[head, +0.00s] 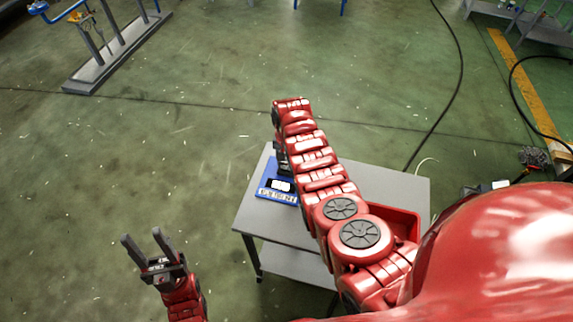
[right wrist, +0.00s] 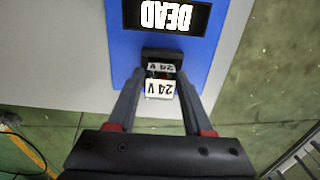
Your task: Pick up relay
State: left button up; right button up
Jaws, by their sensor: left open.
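The relay (right wrist: 160,86) is a small block with white "24 V" labels, at the blue device (right wrist: 118,50) whose dark display reads "DEAD". My right gripper (right wrist: 160,80) has one finger on each side of the relay, with the tips close to it. Whether they press on it cannot be told. In the head view the blue device (head: 264,191) sits on the grey table, partly covered by my right arm, and the relay cannot be made out. My left gripper (head: 143,237) is open and empty, out over the floor left of the table.
The grey table (head: 385,184) has a lower shelf. A red tray (head: 408,221) on it is partly hidden by my arm. Black cables lie on the green floor at the right. A stand (head: 105,68) is at top left. The floor left of the table is clear.

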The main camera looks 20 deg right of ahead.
grip_shut()
jog(key=shift+r, duration=0.15)
